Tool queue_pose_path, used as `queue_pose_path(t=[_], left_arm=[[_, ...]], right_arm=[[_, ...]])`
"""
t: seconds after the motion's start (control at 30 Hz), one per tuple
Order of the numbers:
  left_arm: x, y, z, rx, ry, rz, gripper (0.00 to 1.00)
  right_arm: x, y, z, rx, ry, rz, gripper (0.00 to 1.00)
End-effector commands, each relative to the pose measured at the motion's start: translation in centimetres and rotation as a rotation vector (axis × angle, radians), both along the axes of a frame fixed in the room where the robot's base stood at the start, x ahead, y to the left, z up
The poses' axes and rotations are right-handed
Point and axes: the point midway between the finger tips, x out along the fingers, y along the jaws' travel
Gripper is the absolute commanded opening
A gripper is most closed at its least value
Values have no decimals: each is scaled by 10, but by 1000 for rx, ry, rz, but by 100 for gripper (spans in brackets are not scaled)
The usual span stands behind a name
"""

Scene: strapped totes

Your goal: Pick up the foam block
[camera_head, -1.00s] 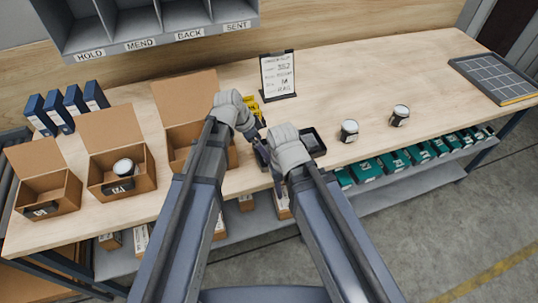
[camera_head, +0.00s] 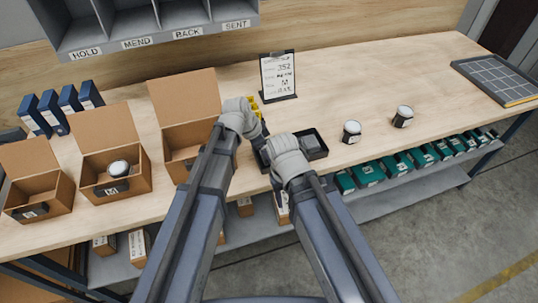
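I cannot make out a foam block for certain. A small yellow item (camera_head: 255,102) shows behind my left gripper (camera_head: 262,131), partly hidden by the wrist. A black tray (camera_head: 322,151) lies near the table's front edge, partly covered by my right wrist. A small dark shape sits inside it, too unclear to name. My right gripper (camera_head: 266,160) is at the tray's left side, close to the left one. Both fingers are mostly hidden behind the grey wrists, so I cannot see whether they are open or hold anything.
Three open cardboard boxes (camera_head: 133,185) stand at the left, the middle one holding a white-lidded jar (camera_head: 119,168). A clipboard sign (camera_head: 278,76) stands behind the grippers. Two jars (camera_head: 352,131) stand right of the tray. The table's right half is mostly clear up to a gridded panel (camera_head: 497,78).

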Motion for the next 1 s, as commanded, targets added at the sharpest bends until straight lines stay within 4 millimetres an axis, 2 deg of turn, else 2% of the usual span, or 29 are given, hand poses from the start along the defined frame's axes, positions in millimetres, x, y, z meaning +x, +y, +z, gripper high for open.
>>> queue_pose_path(t=[0.03,0.3,0.37,0.73,1.0], left_arm=[[0,0,0,0,0,0,57],[0,0,0,0,0,0,27],[0,0,0,0,0,0,22],[0,0,6,0,0,0,22],[0,0,33,0,0,0,22]], right_arm=[[0,0,0,0,0,0,50],[0,0,0,0,0,0,50],[0,0,0,0,0,0,50],[0,0,5,0,0,0,50],[0,0,33,0,0,0,50]])
